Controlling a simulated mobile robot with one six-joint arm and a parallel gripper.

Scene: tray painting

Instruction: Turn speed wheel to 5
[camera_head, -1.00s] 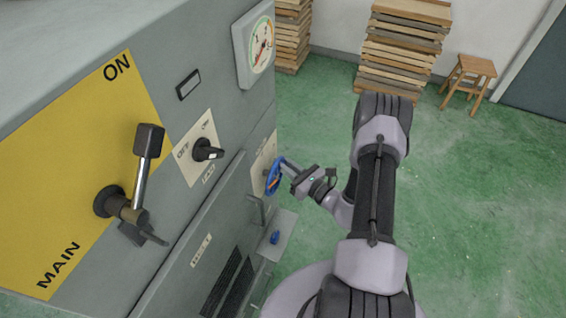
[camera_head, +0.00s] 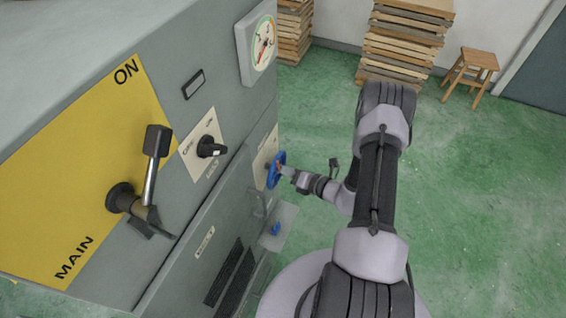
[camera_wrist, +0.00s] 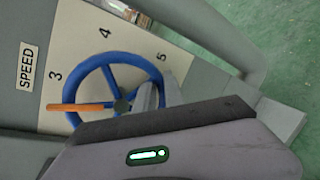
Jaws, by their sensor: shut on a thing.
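The speed wheel is a blue handwheel with spokes on a cream plate, seen in the wrist view (camera_wrist: 128,57) and edge-on in the head view (camera_head: 271,178). An orange spoke (camera_wrist: 82,107) points left in the wrist view, its end just below the printed 3. The 4 (camera_wrist: 104,33) is above the wheel and the 5 (camera_wrist: 160,57) is to its upper right. My gripper (camera_wrist: 150,97) is shut on the wheel at its right side in the wrist view. It also shows in the head view (camera_head: 283,171). My gripper body hides the wheel's lower part.
The grey machine carries a MAIN lever (camera_head: 150,180), a black switch (camera_head: 210,147) and a dial gauge (camera_head: 263,42). A second blue knob (camera_head: 276,229) is below the wheel. Stacked boards (camera_head: 405,40) and a stool (camera_head: 471,70) stand behind. The green floor on the right is clear.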

